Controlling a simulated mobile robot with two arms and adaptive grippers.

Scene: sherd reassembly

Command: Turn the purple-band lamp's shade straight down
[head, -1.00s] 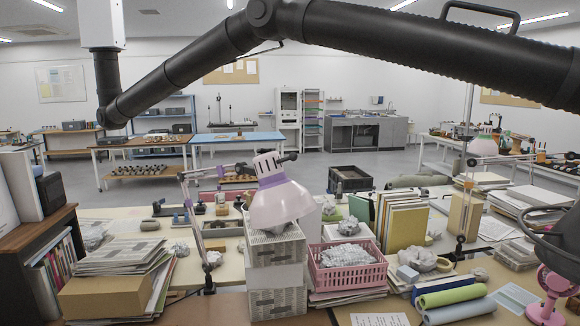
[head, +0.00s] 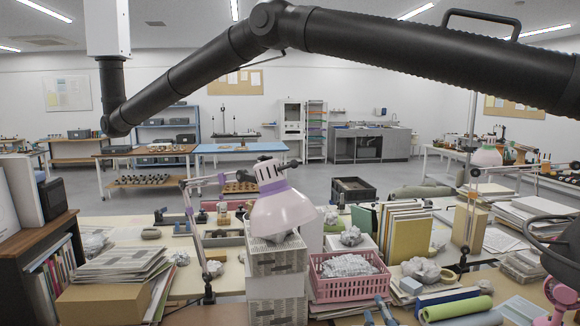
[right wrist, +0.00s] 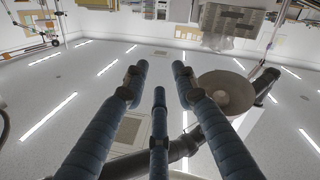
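The purple-band lamp's shade (head: 284,210) is pale pink with a purple band near its cap. A round grey-brown hood or shade (right wrist: 228,93) appears there beyond the fingers; I cannot tell which. My left gripper is not in view.
A pink basket of crumpled paper (head: 348,283) stands right of the box stack. Green and blue rolls (head: 456,307) lie farther right. Another pink lamp (head: 556,302) is at the lower right. A thick black jointed arm (head: 400,48) crosses overhead. Paper stacks (head: 125,262) fill the left.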

